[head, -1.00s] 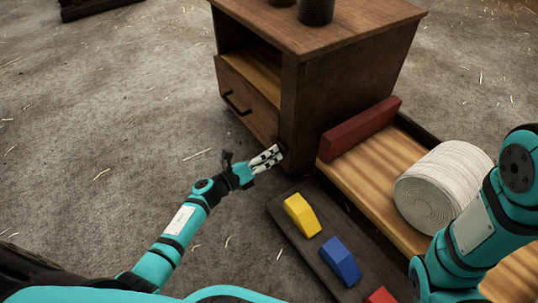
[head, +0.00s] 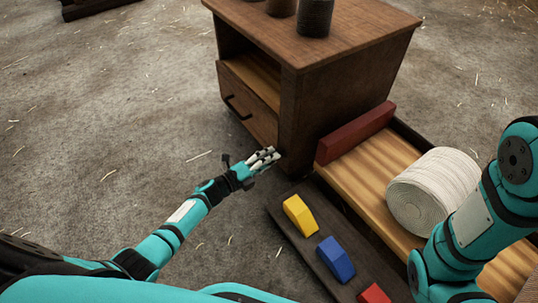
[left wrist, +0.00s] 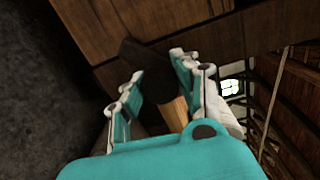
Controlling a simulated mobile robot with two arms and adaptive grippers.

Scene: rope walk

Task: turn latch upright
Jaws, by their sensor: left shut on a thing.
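The wooden cabinet (head: 345,100) stands at the top centre, with a drawer (head: 246,103) in its front. My left gripper (head: 268,156) is at the cabinet's lower front corner, its white fingers pointing to the right. In the left wrist view the fingers (left wrist: 160,88) are on either side of a dark, blunt piece (left wrist: 148,68) against the wood, which looks like the latch. A light wooden piece (left wrist: 177,112) shows close to the right finger. The latch is hidden by the fingers in the head view, and its exact tilt cannot be told. My right gripper is out of view.
A dark board with a yellow block (head: 299,214), a blue block (head: 336,259) and a red block (head: 374,294) lies below the gripper. A rope coil (head: 432,190) and a dark red bar (head: 355,133) are to the right. The floor at left is clear.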

